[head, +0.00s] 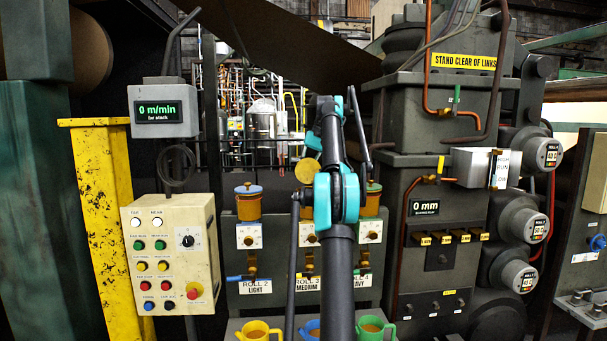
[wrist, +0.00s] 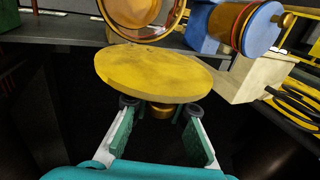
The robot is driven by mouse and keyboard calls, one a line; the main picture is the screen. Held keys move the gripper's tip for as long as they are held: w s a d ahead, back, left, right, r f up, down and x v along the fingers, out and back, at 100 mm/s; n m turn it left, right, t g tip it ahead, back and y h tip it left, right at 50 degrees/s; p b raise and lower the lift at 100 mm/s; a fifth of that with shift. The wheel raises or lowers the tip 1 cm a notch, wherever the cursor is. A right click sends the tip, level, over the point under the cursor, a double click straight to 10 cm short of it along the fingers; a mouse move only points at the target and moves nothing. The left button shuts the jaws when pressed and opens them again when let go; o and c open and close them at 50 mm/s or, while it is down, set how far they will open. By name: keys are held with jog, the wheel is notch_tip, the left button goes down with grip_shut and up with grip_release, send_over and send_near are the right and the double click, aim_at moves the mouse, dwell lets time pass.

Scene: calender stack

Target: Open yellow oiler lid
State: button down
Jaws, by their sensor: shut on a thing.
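The yellow oiler lid (wrist: 155,72) is a round disc with a small brass knob (wrist: 162,110) on its near side. My gripper (wrist: 160,106) has its two fingertips at either side of the knob, shut on it. In the head view the lid (head: 306,171) stands tilted up, off the mouth of the middle oiler (head: 307,234), which is partly hidden by my arm. The oiler's round rim (wrist: 176,22) shows beyond the lid in the wrist view. Whether the lid still touches the rim, I cannot tell. My gripper is mostly hidden in the head view.
A blue-lidded oiler (head: 249,188) stands left and a green-lidded one (head: 373,187) right, partly behind my arm; both lids are down. Yellow (head: 258,331), blue (head: 309,329) and green (head: 373,328) cans stand in front, below. A control box (head: 172,255) is at left.

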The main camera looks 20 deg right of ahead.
jog(key=shift+w+f+g, duration=0.1)
jog(key=shift+w+g, duration=0.05)
jog(key=shift+g, duration=0.15)
dwell(0.5)
jog(key=c, duration=1.5)
grip_release()
jog(key=shift+c, duration=0.2)
